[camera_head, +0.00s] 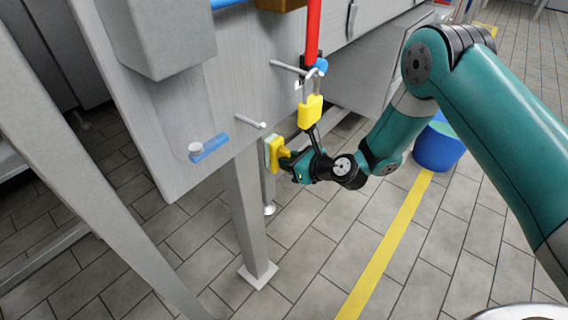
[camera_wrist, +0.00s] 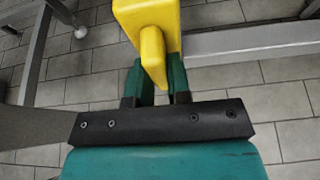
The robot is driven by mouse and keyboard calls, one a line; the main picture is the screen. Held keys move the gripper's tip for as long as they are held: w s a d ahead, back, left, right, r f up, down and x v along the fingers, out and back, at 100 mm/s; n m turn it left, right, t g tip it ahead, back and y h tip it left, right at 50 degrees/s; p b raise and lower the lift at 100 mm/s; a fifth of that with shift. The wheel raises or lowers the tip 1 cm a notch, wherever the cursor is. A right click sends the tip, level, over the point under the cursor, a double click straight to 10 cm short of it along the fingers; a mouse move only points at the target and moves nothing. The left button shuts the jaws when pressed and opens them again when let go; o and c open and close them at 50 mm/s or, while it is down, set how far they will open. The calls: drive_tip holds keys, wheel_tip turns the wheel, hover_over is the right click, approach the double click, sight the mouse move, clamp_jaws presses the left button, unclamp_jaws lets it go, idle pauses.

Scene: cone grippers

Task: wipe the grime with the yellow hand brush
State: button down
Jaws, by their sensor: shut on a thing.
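The yellow hand brush (camera_head: 277,153) is in my gripper (camera_head: 292,164), with its pale bristle side facing left, near the lower edge of the grey panel. In the wrist view, its yellow block (camera_wrist: 147,14) and handle (camera_wrist: 152,52) show, and the green fingers of my gripper (camera_wrist: 157,78) are shut on the handle. The bristles are hidden there. I cannot tell from these frames whether the brush touches anything. I cannot make out the grime in either view.
The grey panel (camera_head: 180,165) carries metal pegs, a blue piece (camera_head: 209,148), and a hanging yellow padlock-like item (camera_head: 310,112) just above my gripper. A red handle (camera_head: 313,30) hangs there too. A metal leg (camera_head: 247,215) stands below. A blue bucket (camera_head: 438,150) stands right on tiled floor.

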sight(289, 152)
drive_tip(key=shift+a+r+p, duration=0.25)
drive_tip(key=shift+r+p, duration=0.6)
drive_tip(key=shift+p, duration=1.25)
drive_tip(key=shift+w+d+r+p, duration=0.15)
drive_tip(key=shift+r+p, duration=0.5)
drive_tip(key=shift+p, duration=0.75)
drive_tip(key=s+a+p, duration=0.1)
drive_tip(key=p, duration=0.1)
drive_tip(key=s+r+p, duration=0.1)
drive_tip(key=p, duration=0.1)
drive_tip(key=shift+s+a+r, duration=0.25)
drive_tip(key=shift+s+a, duration=0.05)
drive_tip(key=shift+a, duration=0.1)
idle(0.5)
drive_tip(key=shift+d, duration=0.1)
drive_tip(key=shift+s+d+p, duration=0.45)
drive_tip(key=shift+s+d, duration=0.5)
drive_tip(key=shift+d, duration=0.2)
drive_tip(key=shift+s+d+p, duration=0.45)
drive_tip(key=shift+s+d, duration=0.45)
drive_tip(key=shift+d, duration=0.25)
